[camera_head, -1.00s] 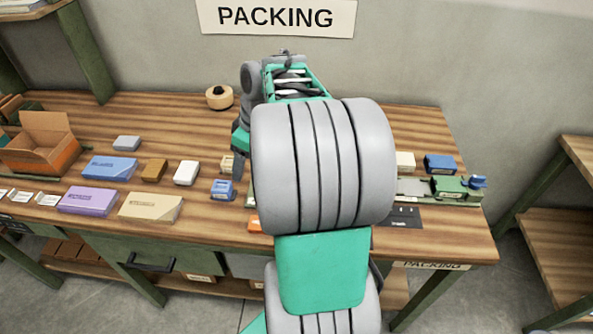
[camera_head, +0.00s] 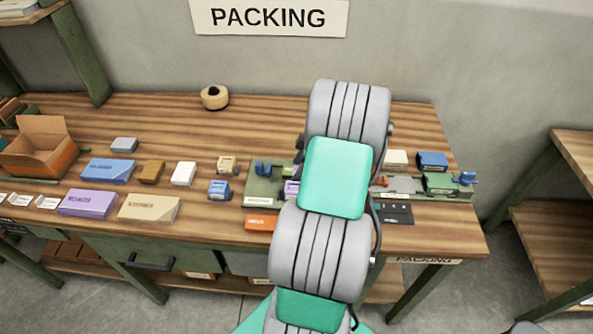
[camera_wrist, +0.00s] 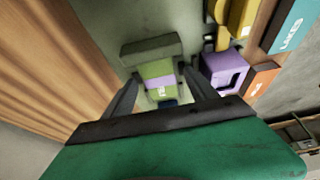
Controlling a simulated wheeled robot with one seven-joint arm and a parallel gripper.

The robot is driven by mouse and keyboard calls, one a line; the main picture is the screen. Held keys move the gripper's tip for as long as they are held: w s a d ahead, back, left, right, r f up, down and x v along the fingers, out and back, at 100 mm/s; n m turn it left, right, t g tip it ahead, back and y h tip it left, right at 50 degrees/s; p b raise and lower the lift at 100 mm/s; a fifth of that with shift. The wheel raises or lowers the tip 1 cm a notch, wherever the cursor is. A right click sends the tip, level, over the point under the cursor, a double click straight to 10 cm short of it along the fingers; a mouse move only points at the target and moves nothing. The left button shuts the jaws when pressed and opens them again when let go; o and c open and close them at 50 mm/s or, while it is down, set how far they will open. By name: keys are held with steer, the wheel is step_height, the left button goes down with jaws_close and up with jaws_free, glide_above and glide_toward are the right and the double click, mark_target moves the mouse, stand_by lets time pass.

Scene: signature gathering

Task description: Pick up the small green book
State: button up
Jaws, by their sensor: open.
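In the wrist view a small green block-like item (camera_wrist: 158,69) with a purple band and a pale label lies between and beyond my fingertips. It looks like the small green book, but the picture is too blurred to be sure. My gripper (camera_wrist: 162,77) is open, a finger on each side of it, with no clear contact. In the head view my gripper is hidden behind my arm.
In the wrist view a purple holder (camera_wrist: 222,70) and an orange block (camera_wrist: 262,78) are close to the right finger. The head view shows the wooden bench (camera_head: 275,120) with several boxes, an orange box (camera_head: 261,222) and a tape roll (camera_head: 215,97).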

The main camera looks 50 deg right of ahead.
jaws_close()
stand_by(0.6)
steer(key=shift+r, duration=0.1)
